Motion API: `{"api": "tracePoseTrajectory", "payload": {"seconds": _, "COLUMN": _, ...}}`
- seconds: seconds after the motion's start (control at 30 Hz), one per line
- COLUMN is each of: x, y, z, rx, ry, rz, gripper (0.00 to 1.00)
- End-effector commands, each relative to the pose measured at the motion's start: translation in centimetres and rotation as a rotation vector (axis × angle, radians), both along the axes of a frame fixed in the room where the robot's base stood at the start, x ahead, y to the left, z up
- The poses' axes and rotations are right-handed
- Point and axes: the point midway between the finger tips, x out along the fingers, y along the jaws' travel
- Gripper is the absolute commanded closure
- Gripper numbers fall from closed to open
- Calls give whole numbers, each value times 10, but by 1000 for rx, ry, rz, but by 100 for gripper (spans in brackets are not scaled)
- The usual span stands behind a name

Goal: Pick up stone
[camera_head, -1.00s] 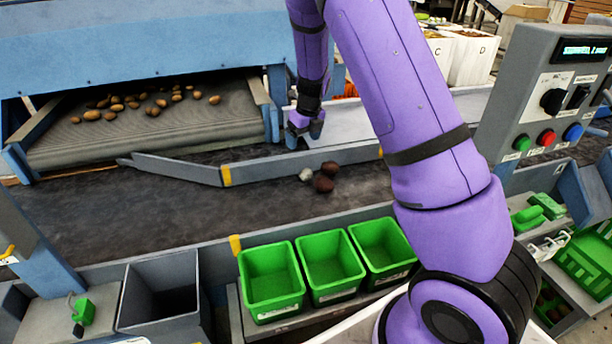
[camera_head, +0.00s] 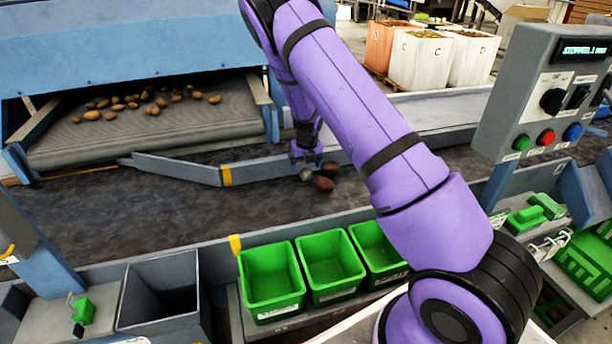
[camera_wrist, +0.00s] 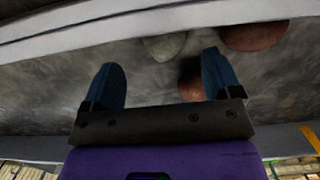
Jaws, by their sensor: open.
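The stone (camera_head: 305,175) is a small grey lump on the dark belt, beside reddish-brown potatoes (camera_head: 324,183). In the wrist view the stone (camera_wrist: 166,45) is pale grey-green and lies ahead of the fingertips, nearer the right finger. One potato (camera_wrist: 254,37) is to its right, and another brown one (camera_wrist: 190,80) is partly hidden behind the right finger. My gripper (camera_head: 306,160) is just above and behind the stone in the head view. In the wrist view my gripper (camera_wrist: 160,70) has its two fingers spread, with nothing held between them.
A grey guide rail (camera_head: 260,171) runs along the belt (camera_head: 110,220) close to the stone. Green bins (camera_head: 272,308) and a grey bin (camera_head: 160,318) stand along the front. Potatoes (camera_head: 130,102) lie on the feed conveyor (camera_head: 190,120). A control box (camera_head: 545,90) is at right.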

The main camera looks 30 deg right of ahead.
Motion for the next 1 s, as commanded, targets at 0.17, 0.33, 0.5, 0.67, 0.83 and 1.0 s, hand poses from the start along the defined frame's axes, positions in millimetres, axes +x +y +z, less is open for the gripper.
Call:
{"api": "tracePoseTrajectory", "payload": {"seconds": 0.17, "x": 4, "y": -5, "z": -17, "rx": 0, "ry": 2, "rz": -2, "gripper": 16}}
{"api": "tracePoseTrajectory", "payload": {"seconds": 0.33, "x": 9, "y": -8, "z": -41, "rx": 1, "ry": 2, "rz": -1, "gripper": 16}}
{"api": "tracePoseTrajectory", "payload": {"seconds": 0.5, "x": 11, "y": -8, "z": -48, "rx": 0, "ry": 0, "rz": 0, "gripper": 16}}
{"api": "tracePoseTrajectory", "payload": {"seconds": 0.67, "x": 11, "y": -8, "z": -48, "rx": 0, "ry": 0, "rz": 0, "gripper": 21}}
{"api": "tracePoseTrajectory", "payload": {"seconds": 0.83, "x": 11, "y": -8, "z": -48, "rx": 0, "ry": 0, "rz": 0, "gripper": 60}}
{"api": "tracePoseTrajectory", "payload": {"seconds": 1.0, "x": 11, "y": -8, "z": -47, "rx": 0, "ry": 0, "rz": 0, "gripper": 72}}
